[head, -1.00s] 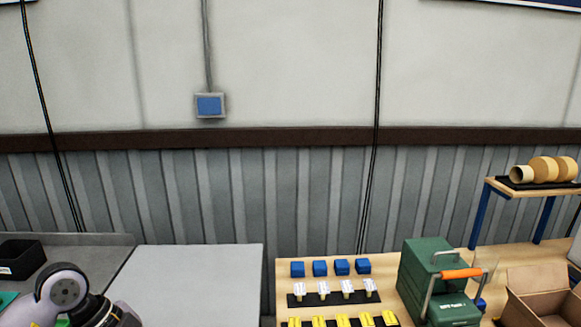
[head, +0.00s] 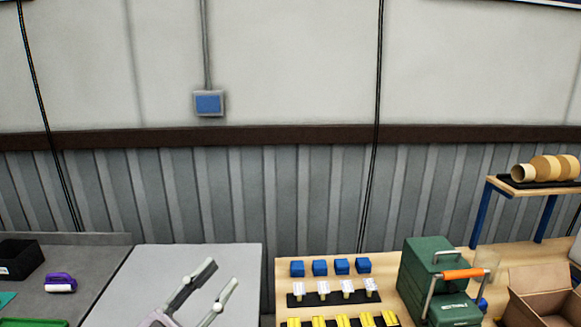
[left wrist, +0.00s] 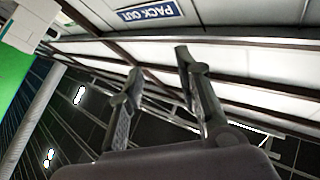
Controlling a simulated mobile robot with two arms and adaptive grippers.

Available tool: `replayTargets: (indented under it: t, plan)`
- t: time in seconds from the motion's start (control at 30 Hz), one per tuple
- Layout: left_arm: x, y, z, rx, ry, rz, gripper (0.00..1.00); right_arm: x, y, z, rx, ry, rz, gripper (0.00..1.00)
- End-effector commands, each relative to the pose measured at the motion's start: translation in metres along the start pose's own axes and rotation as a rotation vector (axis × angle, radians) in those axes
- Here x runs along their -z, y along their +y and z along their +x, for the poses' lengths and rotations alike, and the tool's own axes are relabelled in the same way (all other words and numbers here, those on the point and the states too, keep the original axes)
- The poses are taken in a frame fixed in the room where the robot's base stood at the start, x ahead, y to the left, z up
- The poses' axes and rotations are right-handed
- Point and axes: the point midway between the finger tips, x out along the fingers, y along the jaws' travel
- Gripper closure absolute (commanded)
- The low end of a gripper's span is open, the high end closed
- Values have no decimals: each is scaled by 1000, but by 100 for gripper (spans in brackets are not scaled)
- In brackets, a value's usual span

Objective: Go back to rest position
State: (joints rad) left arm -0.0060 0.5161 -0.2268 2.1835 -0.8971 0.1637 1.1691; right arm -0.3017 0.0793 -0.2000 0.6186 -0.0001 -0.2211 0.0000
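My left gripper (head: 222,274) shows at the bottom of the head view, in front of the light grey tabletop (head: 190,262). Its two fingers are spread apart and point up and to the right. In the left wrist view the same gripper (left wrist: 158,62) has its fingers apart with nothing between them, against the wall and ceiling. My right gripper is in neither view.
The light grey tabletop looks clear.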

Motion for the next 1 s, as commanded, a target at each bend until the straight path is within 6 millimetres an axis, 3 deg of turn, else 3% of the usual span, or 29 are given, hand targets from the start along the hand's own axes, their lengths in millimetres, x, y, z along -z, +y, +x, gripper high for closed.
replayTargets:
  t: [0.13,0.27,0.4,0.5,0.6,0.93,1.0]
  plan:
    - [-43,-42,-40,356,-206,-64,69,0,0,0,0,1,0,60]
    - [-97,-50,-99,568,-509,-122,69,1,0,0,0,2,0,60]
    - [-151,-17,-179,650,-910,-206,69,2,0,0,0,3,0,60]
    - [-171,19,-228,619,-1158,-263,69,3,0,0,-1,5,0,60]
    - [-178,54,-265,554,-1346,-316,69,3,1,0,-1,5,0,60]
    - [-161,151,-347,255,-1746,-466,69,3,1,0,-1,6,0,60]
    - [-181,157,-353,243,-1763,-466,69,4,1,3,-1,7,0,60]
